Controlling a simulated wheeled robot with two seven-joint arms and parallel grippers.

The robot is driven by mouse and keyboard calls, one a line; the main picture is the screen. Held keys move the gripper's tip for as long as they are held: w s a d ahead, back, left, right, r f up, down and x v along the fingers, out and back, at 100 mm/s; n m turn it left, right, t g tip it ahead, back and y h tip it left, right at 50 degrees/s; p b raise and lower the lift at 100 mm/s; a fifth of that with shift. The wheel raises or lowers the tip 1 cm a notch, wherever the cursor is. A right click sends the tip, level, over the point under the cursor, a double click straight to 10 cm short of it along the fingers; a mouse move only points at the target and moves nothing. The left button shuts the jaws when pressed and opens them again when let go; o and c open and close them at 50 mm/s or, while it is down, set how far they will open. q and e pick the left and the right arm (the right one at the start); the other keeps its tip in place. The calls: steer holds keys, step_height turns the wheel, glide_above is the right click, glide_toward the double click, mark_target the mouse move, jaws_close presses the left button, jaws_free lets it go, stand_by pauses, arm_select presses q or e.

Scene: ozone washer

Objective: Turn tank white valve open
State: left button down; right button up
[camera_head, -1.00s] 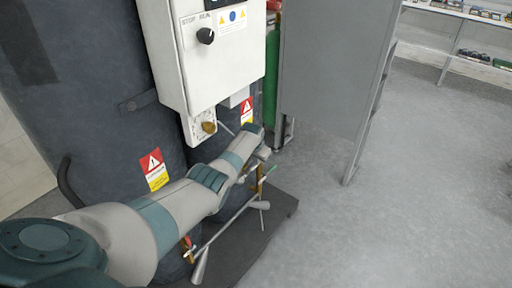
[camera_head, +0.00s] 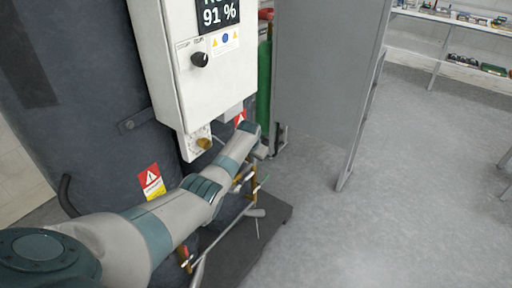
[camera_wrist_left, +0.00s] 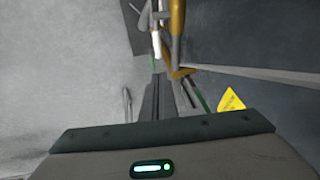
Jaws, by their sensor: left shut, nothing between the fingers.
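My left arm reaches across the front of the dark tanks, and my left gripper (camera_head: 262,151) is just below and right of the white control box. In the left wrist view the fingers (camera_wrist_left: 160,80) are shut and empty. They point at brass pipework (camera_wrist_left: 177,30). A small white piece (camera_wrist_left: 156,42), possibly the white valve handle, shows just beyond the fingertips, apart from them as far as I can tell. In the head view the brass pipework (camera_head: 253,186) stands partly behind my wrist, and I cannot pick out the white valve there.
The white control box (camera_head: 190,75) with a black knob (camera_head: 200,59) hangs above my forearm. A dark tank (camera_head: 85,110) stands behind my arm. A grey panel (camera_head: 322,85) and a green cylinder (camera_head: 264,85) are to the right. Grey floor (camera_head: 420,180) is open at right.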

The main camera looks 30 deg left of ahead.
arm_select(q)
step_height(320, 180, up, 6)
steer(key=d, duration=0.1)
steer(key=shift+d+r, duration=0.15)
steer(key=shift+r, duration=0.1)
stand_by(0.4)
steer(key=s+d+f+g, duration=0.1)
steer(key=s+d+f, duration=0.2)
steer(key=s+f, duration=0.85)
steer(key=s+d+f+m, duration=0.1)
steer(key=s+d+f, duration=0.2)
steer(key=s+f, duration=0.8)
steer(key=s+d+f+g, duration=0.1)
steer(key=s+d+f, duration=0.35)
steer(key=f, duration=1.15)
steer(key=s+d+f, duration=0.3)
steer(key=s+f, duration=0.1)
steer(key=s, duration=1.1)
steer(key=s+d+f+g+h, duration=0.1)
steer(key=s+d+f, duration=0.3)
steer(key=s, duration=1.1)
steer(key=s+d+f+m+h, duration=0.1)
steer(key=s+d+f, duration=0.2)
steer(key=s, duration=1.3)
step_height(320, 180, down, 4)
steer(key=shift+d+r, duration=0.25)
steer(key=shift+d, duration=0.05)
